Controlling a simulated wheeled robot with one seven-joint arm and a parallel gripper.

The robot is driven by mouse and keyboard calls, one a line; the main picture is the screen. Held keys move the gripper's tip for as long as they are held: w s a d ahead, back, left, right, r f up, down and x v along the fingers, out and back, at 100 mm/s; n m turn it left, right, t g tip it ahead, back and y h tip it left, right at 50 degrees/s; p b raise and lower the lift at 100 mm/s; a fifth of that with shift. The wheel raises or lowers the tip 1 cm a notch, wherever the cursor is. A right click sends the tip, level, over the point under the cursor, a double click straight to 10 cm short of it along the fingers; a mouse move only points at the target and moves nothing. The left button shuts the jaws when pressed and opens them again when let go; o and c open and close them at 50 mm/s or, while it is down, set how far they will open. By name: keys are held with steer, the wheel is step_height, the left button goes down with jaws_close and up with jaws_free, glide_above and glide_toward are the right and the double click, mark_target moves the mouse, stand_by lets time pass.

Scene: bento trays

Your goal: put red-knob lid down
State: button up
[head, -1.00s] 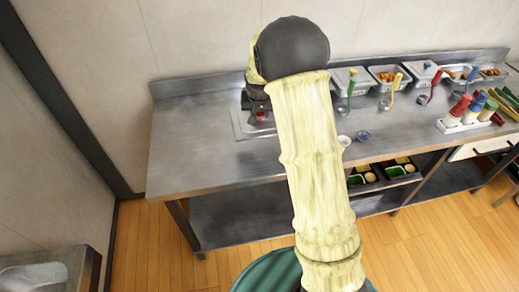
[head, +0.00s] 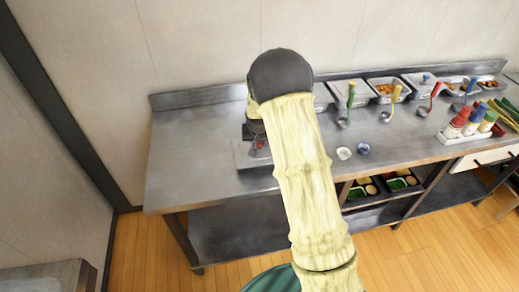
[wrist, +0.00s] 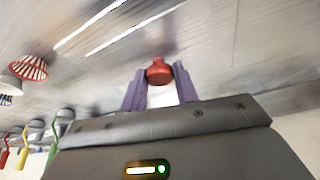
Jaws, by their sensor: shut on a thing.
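The lid (head: 243,158) is a flat grey metal rectangle with a red knob. In the head view it is over the left part of the steel counter, partly hidden by my arm. I cannot tell whether it touches the counter. My gripper (wrist: 159,80) is shut on the red knob (wrist: 159,71), which sits between the two purple fingers in the wrist view. In the head view my gripper (head: 257,133) is mostly hidden behind my wrist, with the red knob (head: 260,145) just below it.
The steel counter (head: 190,165) is bare left of the lid. Metal food pans (head: 388,88) line the back, with several coloured-handled ladles (head: 349,100) in front. A white bowl (head: 344,153) and a blue bowl (head: 363,149) stand right of my arm. Bottles (head: 470,122) stand further right.

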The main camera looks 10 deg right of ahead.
mark_target(260, 147)
steer(key=shift+f, duration=1.85)
steer(key=shift+f, duration=0.1)
steer(key=o, duration=1)
steer(key=shift+o, duration=0.2)
steer(key=v, duration=1.2)
steer(key=shift+s, duration=0.1)
